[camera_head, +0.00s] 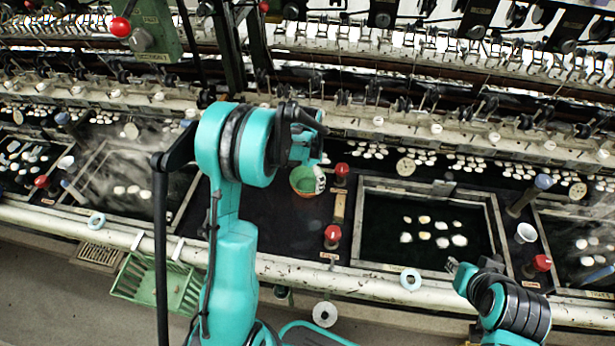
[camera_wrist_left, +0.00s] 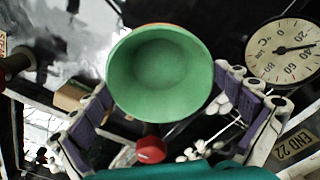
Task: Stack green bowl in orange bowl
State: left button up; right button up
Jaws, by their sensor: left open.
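The green bowl (camera_head: 304,182) shows in the head view on the dark deck, partly behind my left gripper (camera_head: 317,176). It fills the middle of the left wrist view (camera_wrist_left: 160,75), seen from above and empty. A thin strip of the orange bowl (camera_head: 303,193) shows around it, and a sliver of orange shows at its far rim in the wrist view. The green bowl appears to sit inside the orange bowl. My left gripper is open, with one finger on each side of the bowls; contact cannot be told. My right gripper (camera_head: 459,276) is at the basin's front edge, its opening unclear.
A basin (camera_head: 362,225) with several pale cocoons lies right of the bowls. Red knobs (camera_head: 332,235) stand close by, and a dial gauge (camera_wrist_left: 284,50) is near the left gripper. A white cup (camera_head: 525,233) stands further right. A green basket (camera_head: 150,285) hangs at the front left.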

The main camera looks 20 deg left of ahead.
aim_at(307, 186)
pick_arm(q)
jog(key=shift+r+p, duration=0.35)
jog(key=shift+r, duration=0.15)
notch_tip(307, 186, up, 11)
jog(key=p, duration=0.3)
jog(key=s+d+r+n+t, duration=0.3)
jog(key=s+d+r, duration=0.2)
jog(key=s+r, duration=0.45)
jog(key=s+d+n+t, duration=0.3)
jog(key=s+d+t, duration=0.1)
jog(key=s, duration=0.7)
jog(key=shift+d+f, duration=0.1)
jog(key=shift+f, duration=0.1)
notch_tip(307, 186, down, 8)
jog(key=b, duration=0.8)
jog(key=shift+r, duration=0.2)
